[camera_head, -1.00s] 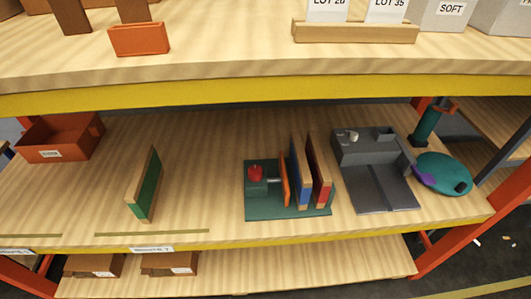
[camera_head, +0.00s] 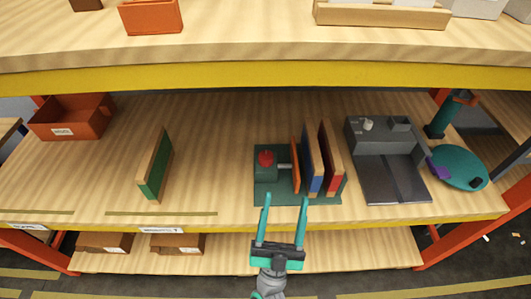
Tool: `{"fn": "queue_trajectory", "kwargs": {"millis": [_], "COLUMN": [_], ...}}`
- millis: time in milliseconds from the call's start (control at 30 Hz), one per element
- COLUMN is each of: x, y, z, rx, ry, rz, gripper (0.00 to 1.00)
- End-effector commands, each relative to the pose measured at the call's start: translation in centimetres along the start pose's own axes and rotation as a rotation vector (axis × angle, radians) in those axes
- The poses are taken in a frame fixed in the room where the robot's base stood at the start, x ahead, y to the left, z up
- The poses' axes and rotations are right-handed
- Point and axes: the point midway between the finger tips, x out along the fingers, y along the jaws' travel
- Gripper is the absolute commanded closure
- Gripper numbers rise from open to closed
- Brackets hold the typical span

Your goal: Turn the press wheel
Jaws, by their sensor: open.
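A small press (camera_head: 259,192) with a dark green base stands on the middle shelf. A red knob-like wheel (camera_head: 266,157) sits on top of its block at the left. A short rod runs from the block to an upright orange plate (camera_head: 295,165). Right of the plate stand an upright blue-sided board (camera_head: 312,160) and a red-sided board (camera_head: 331,158). My gripper (camera_head: 287,198) is open and empty, its two teal fingers pointing toward the press. In the picture it is below the red wheel, at the shelf's front edge. I cannot tell its exact height or gap to the press.
A green board (camera_head: 155,165) stands alone to the left, with bare shelf around it. A grey machine (camera_head: 385,160) and a teal disc (camera_head: 460,168) are at the right. An orange bin (camera_head: 70,118) sits far left.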

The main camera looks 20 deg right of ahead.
Motion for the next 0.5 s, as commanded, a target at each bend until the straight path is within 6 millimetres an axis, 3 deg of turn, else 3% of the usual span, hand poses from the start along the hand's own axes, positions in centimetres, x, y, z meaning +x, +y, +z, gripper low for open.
{"fn": "queue_trajectory", "kwargs": {"millis": [33,200,500], "x": [1.7,5.6,10.1], "y": [0.4,2.8,6.2], "z": [0.0,0.3,2.7], "rx": [0.013,0.045,0.125], "ry": [0.052,0.182,0.293], "rz": [0.053,0.258,0.683], "gripper": [0.40,0.40,0.40]}}
